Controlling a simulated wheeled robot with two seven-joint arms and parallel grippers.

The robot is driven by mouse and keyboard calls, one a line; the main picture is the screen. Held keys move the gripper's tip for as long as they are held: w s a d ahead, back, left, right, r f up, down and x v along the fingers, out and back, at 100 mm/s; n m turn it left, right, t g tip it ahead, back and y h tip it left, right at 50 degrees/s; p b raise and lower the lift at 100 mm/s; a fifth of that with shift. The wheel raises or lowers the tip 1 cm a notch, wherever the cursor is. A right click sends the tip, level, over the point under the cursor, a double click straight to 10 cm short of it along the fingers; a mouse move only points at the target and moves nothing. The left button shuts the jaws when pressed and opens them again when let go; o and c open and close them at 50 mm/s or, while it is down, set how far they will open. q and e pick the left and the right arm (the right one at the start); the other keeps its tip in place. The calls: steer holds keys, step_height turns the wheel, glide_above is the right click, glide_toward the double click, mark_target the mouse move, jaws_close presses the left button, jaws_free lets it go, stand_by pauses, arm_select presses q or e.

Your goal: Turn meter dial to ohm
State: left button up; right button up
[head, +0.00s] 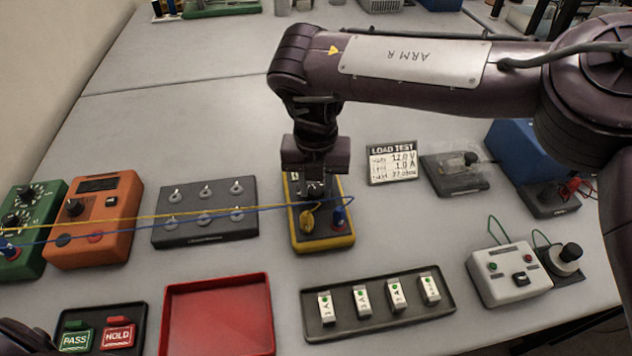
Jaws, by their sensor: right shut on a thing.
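The yellow meter (325,245) lies on the table near the middle of the head view. A yellow plug (307,218) and a blue plug (339,218) sit at its near end, each with a lead running left. My right gripper (314,192) points down over the upper part of the meter, between the plugs and its far end. It is shut on the meter dial, which it hides, so the dial's setting cannot be read. My left gripper is not in view; only a dark part of my left arm shows at the bottom left corner.
A red tray (217,283) and a dark tray (380,327) of small blocks lie nearer. A LOAD TEST card (392,163) stands to the right.

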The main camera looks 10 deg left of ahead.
mark_target(316, 189)
steer(key=m, duration=0.3)
steer(key=shift+m, duration=0.4)
steer(key=shift+w+r+m, duration=0.1)
steer(key=shift+m, duration=1.8)
steer(key=o, duration=1)
steer(key=shift+c, duration=0.2)
step_height(316, 189, up, 8)
steer(key=shift+f+p, duration=0.15)
steer(key=shift+p, duration=0.2)
